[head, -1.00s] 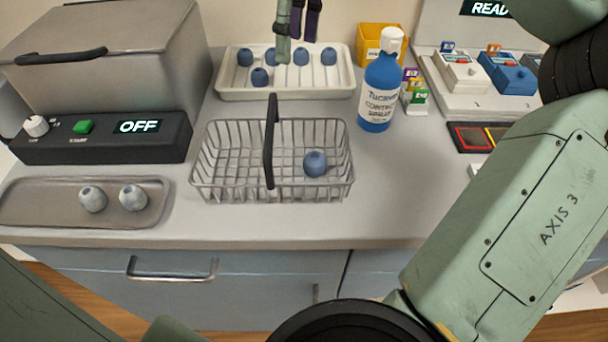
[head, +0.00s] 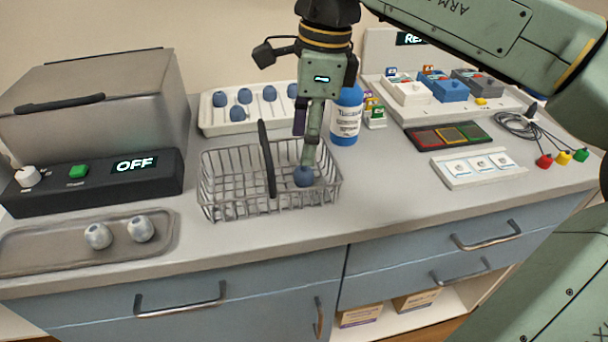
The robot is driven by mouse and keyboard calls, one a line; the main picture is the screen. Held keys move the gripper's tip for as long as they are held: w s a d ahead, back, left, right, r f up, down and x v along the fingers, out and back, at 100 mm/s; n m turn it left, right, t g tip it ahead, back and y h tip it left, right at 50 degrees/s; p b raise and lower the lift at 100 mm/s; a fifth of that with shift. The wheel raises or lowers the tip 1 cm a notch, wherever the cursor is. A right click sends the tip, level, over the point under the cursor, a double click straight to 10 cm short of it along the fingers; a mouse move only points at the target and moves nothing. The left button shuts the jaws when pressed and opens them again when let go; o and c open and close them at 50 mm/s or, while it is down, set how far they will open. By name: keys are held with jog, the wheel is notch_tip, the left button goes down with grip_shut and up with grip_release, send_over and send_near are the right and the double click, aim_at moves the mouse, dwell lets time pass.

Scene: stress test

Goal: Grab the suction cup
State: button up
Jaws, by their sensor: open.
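A small round blue cup (head: 303,177), which looks like the suction cup, sits in the right part of the wire basket (head: 222,210). My gripper (head: 306,155) points down over the basket's right side, with a green finger reaching just above or onto this cup. It is open, and I cannot tell whether it touches the cup. Several similar blue cups (head: 237,114) lie in the white tray (head: 222,128) at the back. Two paler, whitish-blue cups (head: 98,236) lie in the metal tray (head: 50,263) at front left.
The basket's dark handle (head: 266,158) stands up just left of my gripper. A blue spray bottle (head: 346,120) stands close behind at right. Coloured pads (head: 447,135), a white card strip (head: 478,166) and cables (head: 525,127) lie at right.

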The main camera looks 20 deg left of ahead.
aim_at(304, 168)
jog(key=shift+s+a+f+p, duration=0.15)
jog(key=shift+f+p, duration=0.1)
jog(key=shift+f, duration=1.3)
jog(key=shift+s+a+f+p, duration=0.1)
jog(key=shift+s+f+p, duration=0.1)
jog(key=shift+f, duration=1.3)
jog(key=shift+c, duration=0.3)
jog(key=c, duration=0.8)
